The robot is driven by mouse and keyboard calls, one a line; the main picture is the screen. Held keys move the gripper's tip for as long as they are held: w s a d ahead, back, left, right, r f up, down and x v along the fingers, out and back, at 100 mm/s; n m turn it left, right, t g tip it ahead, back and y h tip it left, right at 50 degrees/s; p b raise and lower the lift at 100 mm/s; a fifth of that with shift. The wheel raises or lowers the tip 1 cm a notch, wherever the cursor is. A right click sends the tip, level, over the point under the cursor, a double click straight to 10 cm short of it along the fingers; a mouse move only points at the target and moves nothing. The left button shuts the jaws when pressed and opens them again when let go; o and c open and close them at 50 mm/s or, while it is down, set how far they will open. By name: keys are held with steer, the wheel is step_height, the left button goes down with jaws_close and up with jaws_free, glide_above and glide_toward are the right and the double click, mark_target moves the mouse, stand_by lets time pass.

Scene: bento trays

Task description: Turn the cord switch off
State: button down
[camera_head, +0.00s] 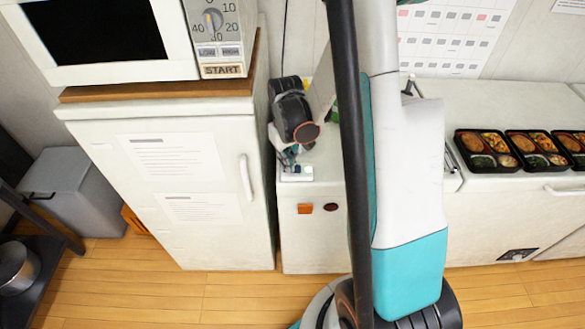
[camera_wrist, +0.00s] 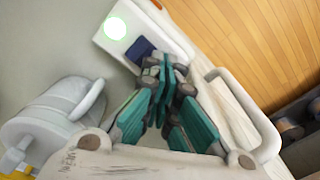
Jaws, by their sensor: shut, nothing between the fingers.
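The cord switch is a small white box (camera_wrist: 162,30) with a round lamp (camera_wrist: 115,28) glowing green at one end and a dark blue rocker (camera_wrist: 140,50) beside it. In the head view the white switch (camera_head: 297,175) lies near the front edge of the low white cabinet top, just below my gripper (camera_head: 288,158). In the wrist view my gripper (camera_wrist: 163,72) is shut and empty, its teal and grey fingers together close beside the rocker. The fingers hide part of the box. I cannot tell whether they touch it.
A white fridge (camera_head: 190,190) with a microwave (camera_head: 110,40) on top stands left of the cabinet. A rounded white object (camera_wrist: 50,120) with a handle is close on the left in the wrist view. Several filled bento trays (camera_head: 487,136) sit on the right counter.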

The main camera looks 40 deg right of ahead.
steer(key=shift+f, duration=0.2)
steer(key=shift+r, duration=0.1)
steer(key=shift+r+p, duration=2.1)
steer(key=shift+r, duration=1.4)
steer(key=shift+a, duration=0.1)
